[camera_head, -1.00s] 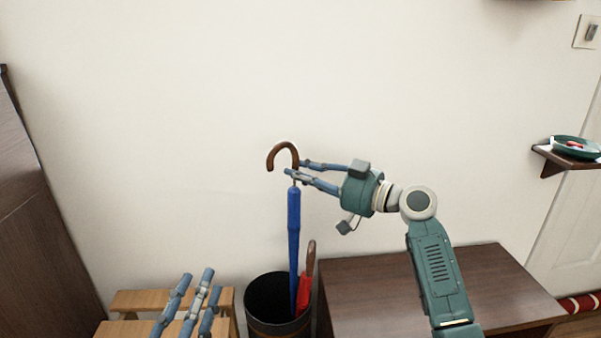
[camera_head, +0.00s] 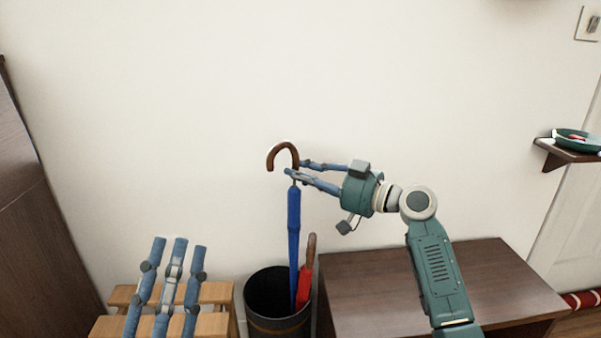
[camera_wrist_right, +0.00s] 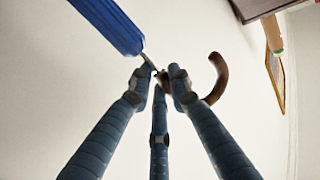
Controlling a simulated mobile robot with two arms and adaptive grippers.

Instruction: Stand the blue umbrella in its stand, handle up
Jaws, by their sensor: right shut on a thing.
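The blue umbrella (camera_head: 294,225) hangs upright with its brown hooked handle (camera_head: 283,149) up. Its lower end is inside the dark round stand (camera_head: 262,322), beside a red umbrella (camera_head: 305,284); I cannot see whether its tip touches the bottom. My right gripper (camera_head: 290,172) is shut on the blue umbrella just below the hook. In the right wrist view the fingers meet at the shaft, between the blue canopy (camera_wrist_right: 107,24) and the brown hook (camera_wrist_right: 218,78). My left gripper (camera_head: 172,245) is at the lower left, above a wooden stool, its fingers apart and empty.
The light wooden stool (camera_head: 215,292) stands left of the stand. A dark wooden cabinet (camera_head: 360,290) stands close on its right. A wall shelf (camera_head: 562,155) holds a green dish (camera_head: 577,141) at far right. The wall behind is bare.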

